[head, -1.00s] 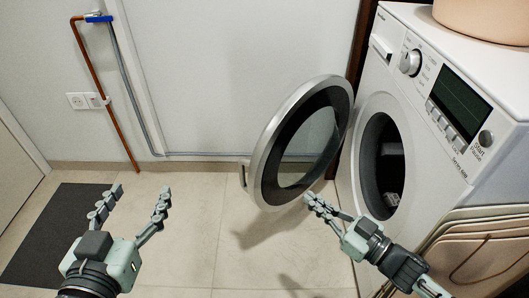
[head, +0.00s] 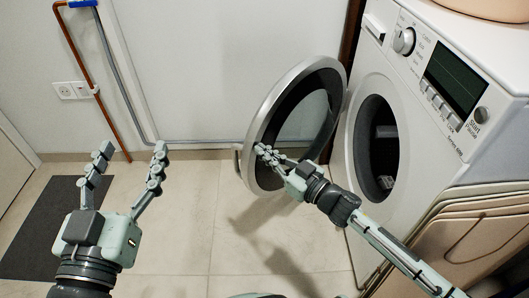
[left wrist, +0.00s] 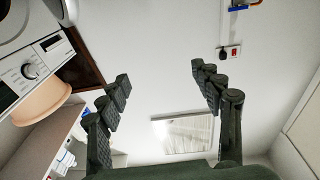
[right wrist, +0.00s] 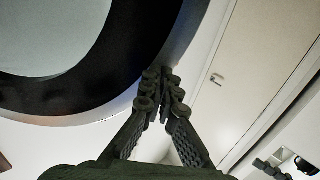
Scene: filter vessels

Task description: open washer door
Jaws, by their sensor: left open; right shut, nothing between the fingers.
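The white washer (head: 440,95) stands at the right in the head view. Its round door (head: 262,120), a silver ring with dark glass, is swung wide open to the left, showing the dark drum opening (head: 376,130). My right gripper (head: 262,150) is shut and empty, its fingertips at the inner face of the door near its free edge. In the right wrist view the shut fingertips (right wrist: 163,75) overlap the door's rim (right wrist: 195,30); I cannot tell whether they touch. My left gripper (head: 133,150) is open and empty, left of the door; it also shows in the left wrist view (left wrist: 160,80).
Beige folded boards (head: 470,240) lean at the washer's near side. A copper pipe (head: 95,100) and a socket (head: 72,90) are on the wall at the left. A dark mat (head: 40,230) lies on the tiled floor. The floor left of the door is clear.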

